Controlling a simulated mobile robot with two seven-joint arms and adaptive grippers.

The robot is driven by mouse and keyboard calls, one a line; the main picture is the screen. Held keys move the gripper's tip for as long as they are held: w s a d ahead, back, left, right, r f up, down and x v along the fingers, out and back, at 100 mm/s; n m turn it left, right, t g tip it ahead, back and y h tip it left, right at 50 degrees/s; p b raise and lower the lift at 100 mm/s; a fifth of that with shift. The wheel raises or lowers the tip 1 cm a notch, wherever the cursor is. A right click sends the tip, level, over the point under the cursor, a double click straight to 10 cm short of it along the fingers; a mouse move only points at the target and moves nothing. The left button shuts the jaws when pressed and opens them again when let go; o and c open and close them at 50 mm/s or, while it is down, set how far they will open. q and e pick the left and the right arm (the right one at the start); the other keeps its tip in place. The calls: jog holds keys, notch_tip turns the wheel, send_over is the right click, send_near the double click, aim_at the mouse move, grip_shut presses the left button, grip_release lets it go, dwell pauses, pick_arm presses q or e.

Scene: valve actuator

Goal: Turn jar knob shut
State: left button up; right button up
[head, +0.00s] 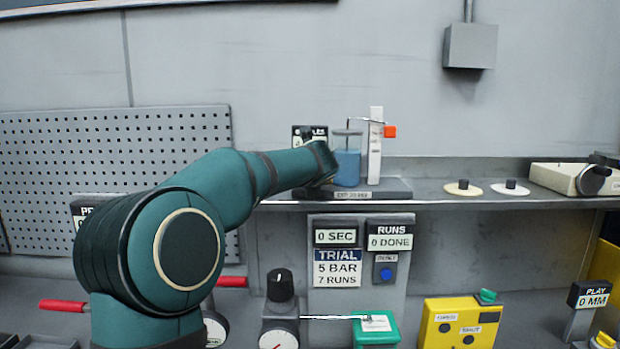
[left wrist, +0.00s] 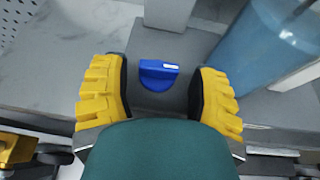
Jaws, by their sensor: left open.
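A clear jar with blue liquid (head: 347,163) stands on a dark base (head: 385,188) on the shelf; it also shows at the upper right of the left wrist view (left wrist: 262,50). In the left wrist view, a blue knob (left wrist: 158,76) with a small white mark sits on the grey base. My left gripper (left wrist: 158,92) is open, with one yellow finger on each side of the knob and a visible gap to both. In the head view, my left arm hides the knob and most of the gripper. My right gripper is not in view.
A white upright scale (head: 376,145) with an orange tab stands right of the jar. A small dark sign (head: 310,134) stands behind my gripper. Two discs with black knobs (head: 462,188) lie farther right on the shelf (head: 440,203). Gauges and a yellow box (head: 460,322) stand below.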

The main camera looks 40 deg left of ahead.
pick_arm(q)
jog(key=shift+x, duration=0.95)
jog(key=c, duration=0.9)
